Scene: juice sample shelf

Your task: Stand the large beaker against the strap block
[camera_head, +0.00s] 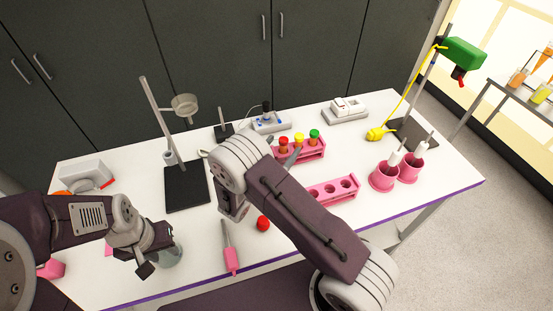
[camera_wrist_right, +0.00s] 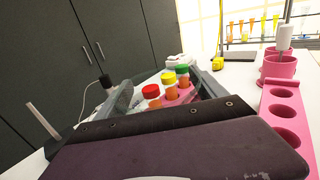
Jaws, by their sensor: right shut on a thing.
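The clear glass beaker (camera_head: 172,257) stands near the table's front left, partly hidden by my left gripper (camera_head: 155,252). That gripper's fingers are apart beside the beaker's rim; whether they touch the glass I cannot tell. A white block with an orange and dark strap (camera_head: 85,178) sits at the back left, apart from the beaker; it looks like the strap block. My right gripper (camera_wrist_right: 165,92) is at the pink tube rack with red, yellow and green caps (camera_wrist_right: 183,94). It appears shut on this rack, though my arm hides much of the contact.
A ring stand (camera_head: 186,190) stands right of the strap block. A pink pipette (camera_head: 230,256) and a red ball-like item (camera_head: 263,223) lie near the front middle. Pink cups (camera_head: 383,178) stand at the right.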

